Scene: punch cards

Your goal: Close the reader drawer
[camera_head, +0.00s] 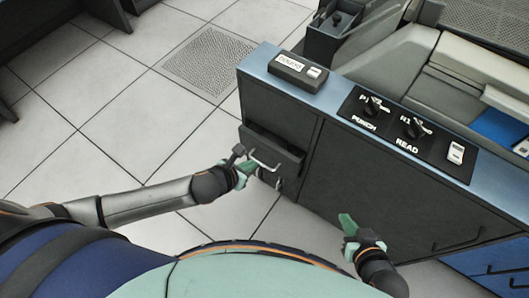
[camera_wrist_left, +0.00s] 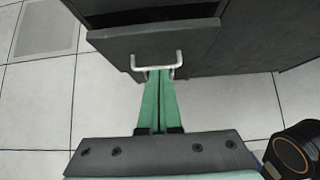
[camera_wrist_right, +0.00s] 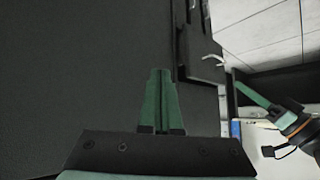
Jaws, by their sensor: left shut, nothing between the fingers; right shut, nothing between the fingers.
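The reader drawer (camera_head: 283,158) sticks out a little from the dark cabinet front, with a dark gap at its top. Its pale bar handle (camera_head: 264,161) faces me. The drawer front (camera_wrist_left: 110,45) and handle (camera_wrist_left: 157,53) also show in the left wrist view. My left gripper (camera_head: 250,166) is shut and empty, its tips (camera_wrist_left: 160,72) at the handle; I cannot tell whether they touch it. My right gripper (camera_head: 345,217) is shut and empty in front of the plain cabinet panel; its green fingers also show in the right wrist view (camera_wrist_right: 160,75).
Tiled floor (camera_head: 150,110) is free to the left. Another handle (camera_head: 462,240) sits low at the right.

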